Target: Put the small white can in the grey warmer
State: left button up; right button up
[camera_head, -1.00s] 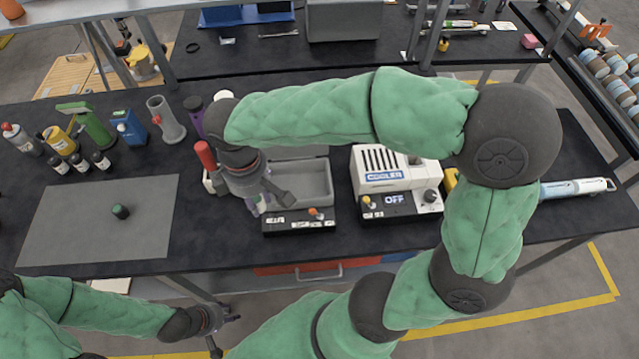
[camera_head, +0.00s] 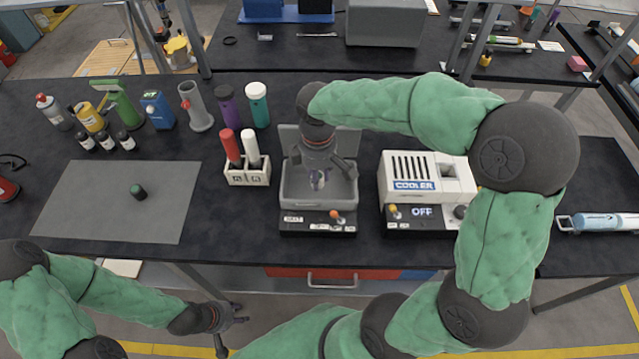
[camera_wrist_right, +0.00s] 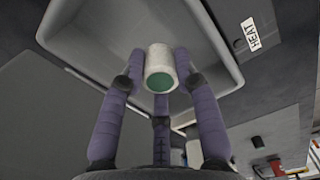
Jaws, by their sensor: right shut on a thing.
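The small white can (camera_wrist_right: 159,60) with a green end is between the purple fingers of my right gripper (camera_wrist_right: 160,75) in the right wrist view. My right gripper (camera_head: 319,182) is shut on it and points down over the grey warmer (camera_head: 289,205) in the head view. The warmer has an open basin and a HEAT label in front; its basin wall fills the top of the wrist view (camera_wrist_right: 90,30). The can is small and mostly hidden in the head view; whether it touches the basin floor I cannot tell. My left gripper (camera_head: 232,328) is open and empty, low in front of the table.
A white cooler (camera_head: 405,190) marked OFF stands right of the warmer. A holder (camera_head: 248,178) with red and white tubes stands at its left. A dark, green-topped piece (camera_head: 139,192) sits on the grey mat (camera_head: 80,215). Several bottles line the back left.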

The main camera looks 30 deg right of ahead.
aim_at(320, 183)
jog(key=shift+w+d+f, duration=0.1)
jog(key=shift+d+f, duration=0.15)
jog(key=shift+f, duration=0.1)
jog(key=shift+d+f+b, duration=0.1)
jog(key=shift+f+b, duration=0.55)
jog(key=shift+f, duration=0.9)
jog(key=shift+f, duration=0.1)
jog(key=o, duration=1)
notch_tip(320, 183, up, 12)
jog(key=p, duration=0.4)
